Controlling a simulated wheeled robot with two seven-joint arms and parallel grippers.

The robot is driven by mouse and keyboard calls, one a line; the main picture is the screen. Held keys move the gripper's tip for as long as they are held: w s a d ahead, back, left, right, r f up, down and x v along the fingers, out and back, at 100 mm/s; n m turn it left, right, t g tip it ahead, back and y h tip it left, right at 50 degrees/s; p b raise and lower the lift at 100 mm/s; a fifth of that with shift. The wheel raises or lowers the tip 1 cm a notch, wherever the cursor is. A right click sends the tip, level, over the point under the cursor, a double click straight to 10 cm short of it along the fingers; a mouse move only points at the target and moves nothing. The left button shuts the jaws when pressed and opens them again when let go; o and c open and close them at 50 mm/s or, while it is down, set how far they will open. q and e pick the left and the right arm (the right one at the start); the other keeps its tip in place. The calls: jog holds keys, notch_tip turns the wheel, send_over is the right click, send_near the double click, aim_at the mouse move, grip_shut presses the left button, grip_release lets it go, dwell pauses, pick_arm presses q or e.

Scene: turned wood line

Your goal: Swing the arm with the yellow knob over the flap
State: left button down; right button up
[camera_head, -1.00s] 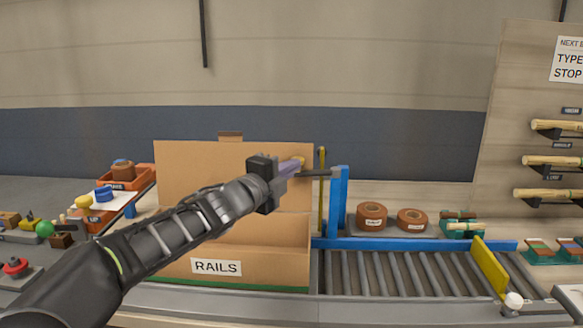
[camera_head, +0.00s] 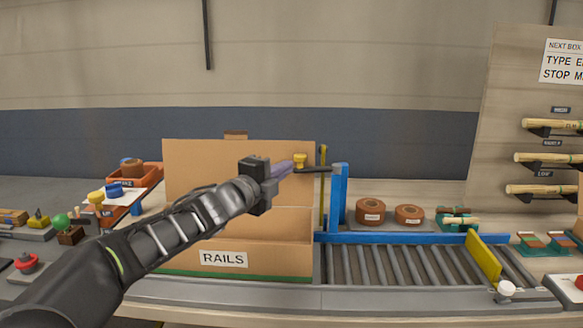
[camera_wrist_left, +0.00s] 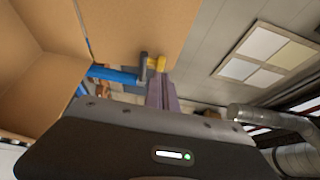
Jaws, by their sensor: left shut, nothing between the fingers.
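The swing arm (camera_head: 318,169) is a dark bar reaching left from the top of a blue post (camera_head: 338,200). Its yellow knob (camera_head: 300,160) stands on the free end; the knob also shows in the left wrist view (camera_wrist_left: 157,63). The cardboard box (camera_head: 180,255) marked RAILS has a tall brown flap (camera_head: 220,165) standing upright behind the knob. My left gripper (camera_head: 287,168) is shut and empty, its fingertips close beside the knob and arm end; whether they touch is unclear. The left wrist view shows its fingers (camera_wrist_left: 161,92) pointing at the knob. My right gripper is out of view.
A roller conveyor (camera_head: 400,265) with a blue rail and yellow stop plate (camera_head: 483,257) lies right of the box. Brown rolls (camera_head: 370,211) stand behind it. An orange bin (camera_head: 148,177) and small parts sit left. A shelf board with wooden pieces stands far right.

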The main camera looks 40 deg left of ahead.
pick_arm(q)
jog(key=s+a+p, duration=0.1)
jog(key=s+a, duration=0.2)
jog(key=a, duration=0.3)
jog(key=shift+s, duration=0.35)
